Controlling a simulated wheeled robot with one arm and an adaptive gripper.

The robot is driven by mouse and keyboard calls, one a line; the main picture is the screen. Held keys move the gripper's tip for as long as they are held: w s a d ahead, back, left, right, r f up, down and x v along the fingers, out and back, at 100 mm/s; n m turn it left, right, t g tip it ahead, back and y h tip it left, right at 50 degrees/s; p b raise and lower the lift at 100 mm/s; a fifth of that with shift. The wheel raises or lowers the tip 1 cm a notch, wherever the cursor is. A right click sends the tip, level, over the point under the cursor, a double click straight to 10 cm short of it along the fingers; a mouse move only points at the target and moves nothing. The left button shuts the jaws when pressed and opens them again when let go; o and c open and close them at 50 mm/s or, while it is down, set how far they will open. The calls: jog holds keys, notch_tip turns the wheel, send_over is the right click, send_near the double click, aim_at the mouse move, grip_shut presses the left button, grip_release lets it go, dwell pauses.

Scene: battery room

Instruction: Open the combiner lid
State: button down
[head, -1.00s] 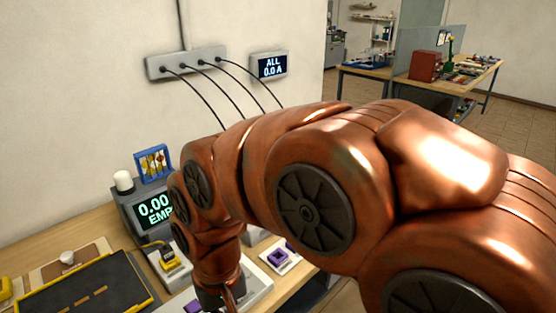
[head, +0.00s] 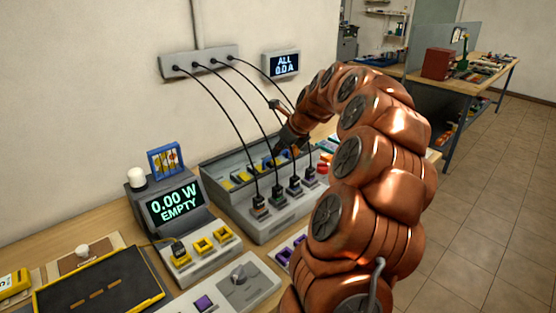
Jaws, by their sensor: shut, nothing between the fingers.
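A long grey unit (head: 268,226) stands on the bench against the wall, with several black plugs in its sloped front. Behind the plugs is a long grey box section (head: 222,160) with yellow and blue parts showing in it. No label shows, so I cannot tell for sure which panel is the combiner lid or how far it is open. My gripper (head: 279,149) is small and dark in the head view, pointing down over the back right of this box behind the cables. It is shut and empty. I cannot tell whether its tips touch the box. My arm hides the unit's right end.
Black cables (head: 228,104) hang from the wall strip (head: 199,62) down to the plugs, close to my gripper. A meter (head: 174,206) reading 0.00 W EMPTY stands left. A wall display (head: 284,66) reads ALL 0.0 A. A knob panel (head: 238,287) lies in front.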

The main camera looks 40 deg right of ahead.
aim_at(272, 165)
jog(key=d+m, duration=0.2)
jog(key=d, duration=0.3)
jog(key=shift+h, duration=0.4)
jog(key=p+x, duration=0.1)
jog(key=x, duration=0.4)
jog(key=p+x, duration=0.2)
jog(key=x, duration=0.2)
jog(key=shift+a+f, duration=0.2)
jog(key=shift+f, duration=0.25)
jog(key=shift+a+r, duration=0.1)
